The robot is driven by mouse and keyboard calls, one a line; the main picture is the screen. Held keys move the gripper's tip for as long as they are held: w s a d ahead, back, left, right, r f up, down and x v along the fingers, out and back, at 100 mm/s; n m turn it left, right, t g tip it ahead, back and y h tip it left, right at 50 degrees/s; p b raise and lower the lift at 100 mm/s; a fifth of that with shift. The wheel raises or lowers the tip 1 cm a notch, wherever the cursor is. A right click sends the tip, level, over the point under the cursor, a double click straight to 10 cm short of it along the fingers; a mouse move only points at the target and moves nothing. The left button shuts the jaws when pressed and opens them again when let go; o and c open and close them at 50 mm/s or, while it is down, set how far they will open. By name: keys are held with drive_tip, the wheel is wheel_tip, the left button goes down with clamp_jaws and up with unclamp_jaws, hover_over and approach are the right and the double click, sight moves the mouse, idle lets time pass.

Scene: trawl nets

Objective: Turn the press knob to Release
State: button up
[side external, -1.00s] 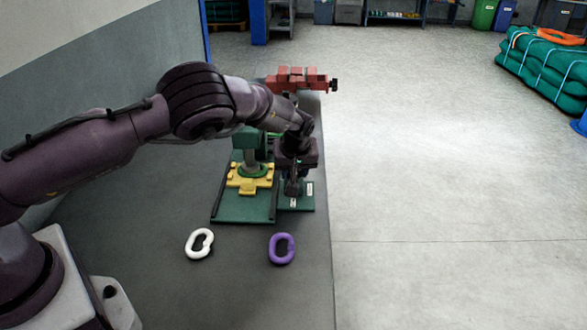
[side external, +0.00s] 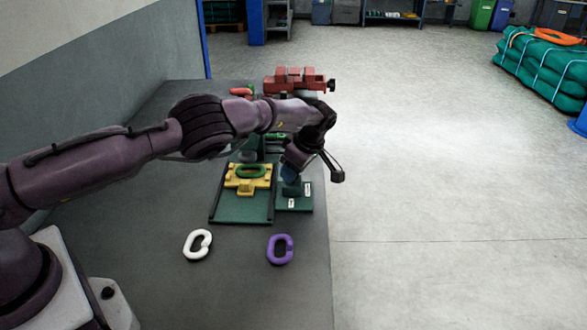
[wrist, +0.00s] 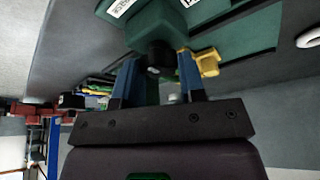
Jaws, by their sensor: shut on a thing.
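The press has a green base (side external: 238,209) and a yellow fixture (side external: 240,183) with a green link (side external: 251,171) lying on it. To its right is a green knob box (side external: 300,205) with white labels. My gripper (side external: 290,178) is tilted over this box. The label words and the knob's pointing direction cannot be read clearly. My arm hides part of the press column.
A white link (side external: 197,245) and a purple link (side external: 280,250) lie apart on the grey table (side external: 130,200) in front of the press. A red vise (side external: 295,80) stands at the back. The table's right edge is close beside the knob box.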

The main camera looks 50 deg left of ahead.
drive_tip(key=shift+n, duration=0.8)
drive_tip(key=shift+g, duration=0.3)
drive_tip(key=o, duration=0.9)
drive_tip(key=shift+o, duration=0.2)
drive_tip(key=v, duration=0.7)
drive_tip(key=shift+r, duration=0.3)
